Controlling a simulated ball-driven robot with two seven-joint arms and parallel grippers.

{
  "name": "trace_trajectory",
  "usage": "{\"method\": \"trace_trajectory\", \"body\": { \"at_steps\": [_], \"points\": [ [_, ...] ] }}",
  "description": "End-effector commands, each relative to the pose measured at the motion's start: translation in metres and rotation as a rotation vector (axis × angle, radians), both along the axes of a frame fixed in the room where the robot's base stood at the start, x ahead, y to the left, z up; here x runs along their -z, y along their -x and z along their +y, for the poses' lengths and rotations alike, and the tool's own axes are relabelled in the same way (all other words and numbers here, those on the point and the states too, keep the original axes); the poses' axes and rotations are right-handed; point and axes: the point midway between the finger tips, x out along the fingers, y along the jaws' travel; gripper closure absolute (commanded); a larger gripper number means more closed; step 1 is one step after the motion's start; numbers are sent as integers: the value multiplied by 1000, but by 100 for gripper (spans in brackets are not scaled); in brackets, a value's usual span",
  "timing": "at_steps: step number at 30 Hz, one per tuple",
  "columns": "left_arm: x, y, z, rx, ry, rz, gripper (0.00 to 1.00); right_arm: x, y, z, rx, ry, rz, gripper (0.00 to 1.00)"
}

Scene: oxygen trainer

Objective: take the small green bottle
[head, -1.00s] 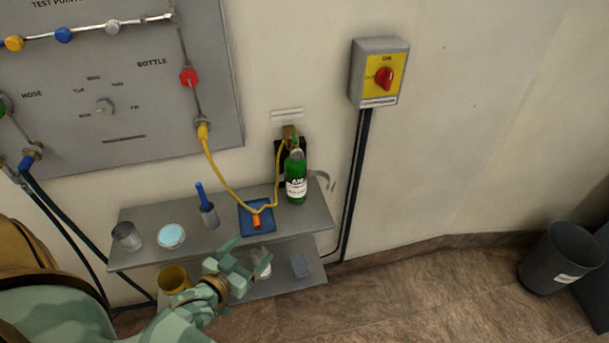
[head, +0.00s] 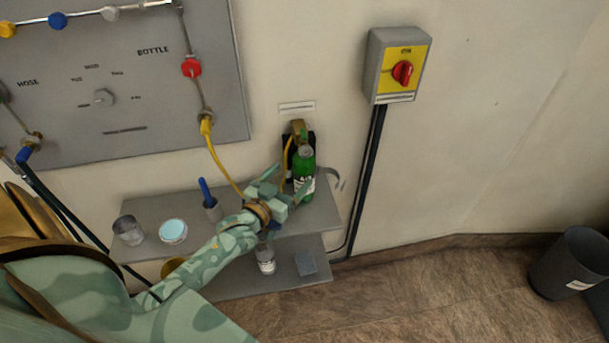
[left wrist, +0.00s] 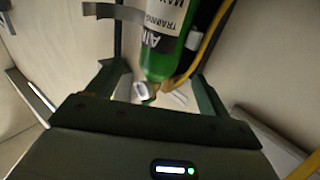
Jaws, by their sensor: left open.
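The small green bottle (head: 305,164) stands upright against the wall at the right end of the upper shelf, in a dark holder, with a white label. My left gripper (head: 288,187) is open at its front left and covers part of its lower body in the head view. In the left wrist view the bottle (left wrist: 170,48) shows beyond and between the two spread fingers of the left gripper (left wrist: 155,85), with its label and valve end visible. I cannot tell whether a finger touches it. My right gripper is not in view.
The grey shelf (head: 150,208) carries a metal cup (head: 128,231), a light blue round dish (head: 173,231) and a blue-handled tool (head: 206,192). A yellow hose (head: 217,166) runs from the panel toward the bottle. A switch box (head: 397,66) is on the wall at right.

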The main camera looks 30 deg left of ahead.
Motion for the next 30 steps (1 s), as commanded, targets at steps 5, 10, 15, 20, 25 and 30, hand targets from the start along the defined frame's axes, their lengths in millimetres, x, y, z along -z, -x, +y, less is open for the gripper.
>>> {"method": "trace_trajectory", "body": {
  "at_steps": [5, 10, 15, 20, 25, 30],
  "points": [
    [-1, -16, 0, 0, -1, 0, 20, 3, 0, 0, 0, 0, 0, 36],
    [-3, -44, 0, 0, -2, 1, 20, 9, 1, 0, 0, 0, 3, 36],
    [-4, -57, 0, 0, -2, 1, 20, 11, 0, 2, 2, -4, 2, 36],
    [-5, -57, 0, 0, -1, 1, 20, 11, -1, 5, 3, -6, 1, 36],
    [-5, -57, 0, 0, -1, 1, 59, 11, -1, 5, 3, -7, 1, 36],
    [-4, -57, 0, 0, -1, 2, 100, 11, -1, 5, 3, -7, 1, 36]
  ]
}}
